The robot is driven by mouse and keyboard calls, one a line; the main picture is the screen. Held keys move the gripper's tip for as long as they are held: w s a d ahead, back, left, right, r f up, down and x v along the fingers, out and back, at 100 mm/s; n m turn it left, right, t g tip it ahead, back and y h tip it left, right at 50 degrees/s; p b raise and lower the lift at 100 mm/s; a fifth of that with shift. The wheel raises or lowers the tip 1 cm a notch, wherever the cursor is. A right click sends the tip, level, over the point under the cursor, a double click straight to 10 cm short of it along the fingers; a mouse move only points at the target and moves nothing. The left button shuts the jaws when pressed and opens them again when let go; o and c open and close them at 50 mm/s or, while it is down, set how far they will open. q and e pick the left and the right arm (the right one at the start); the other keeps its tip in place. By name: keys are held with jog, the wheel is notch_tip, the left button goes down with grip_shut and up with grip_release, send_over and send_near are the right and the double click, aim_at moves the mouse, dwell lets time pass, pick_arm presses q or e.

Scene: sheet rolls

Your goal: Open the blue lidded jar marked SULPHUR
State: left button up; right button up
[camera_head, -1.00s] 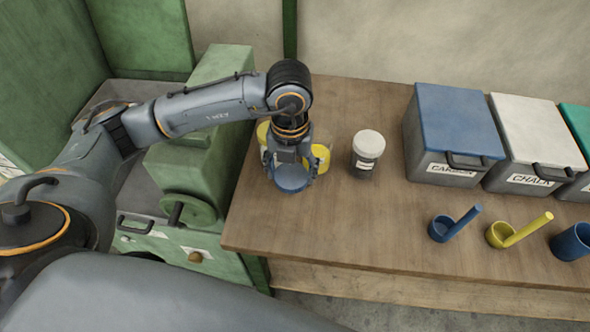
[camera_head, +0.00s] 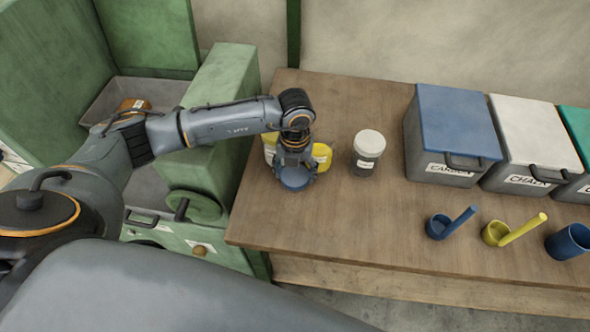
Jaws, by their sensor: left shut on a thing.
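My left gripper (camera_head: 295,172) is over the left part of the bench, pointing down and shut on a round blue lid (camera_head: 295,184). Yellow shows on both sides behind the gripper, at a left yellow part (camera_head: 269,152) with a pale label and a right yellow part (camera_head: 322,153). The gripper hides what joins them, so I cannot tell if this is one jar or two. No SULPHUR marking is readable, and the jar body under the lid is hidden, so I cannot tell whether the lid is seated. My right gripper is not in view.
A white-lidded jar (camera_head: 368,151) stands close to the right on the wooden bench (camera_head: 330,225). Further right are a blue-lidded CARBON bin (camera_head: 455,125), a white CHALK bin (camera_head: 535,135), blue and yellow scoops (camera_head: 440,227) (camera_head: 500,233) and a blue cup (camera_head: 570,241). Green machinery (camera_head: 215,100) is left.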

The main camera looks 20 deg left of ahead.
aim_at(295, 175)
pick_arm(q)
jog(key=shift+f, duration=0.2)
jog(key=o, duration=1.3)
jog(key=shift+c, duration=0.2)
jog(key=shift+r, duration=0.1)
jog(key=shift+r, duration=0.2)
notch_tip(295, 175, up, 12)
jog(key=b, duration=0.2)
jog(key=shift+f, duration=0.1)
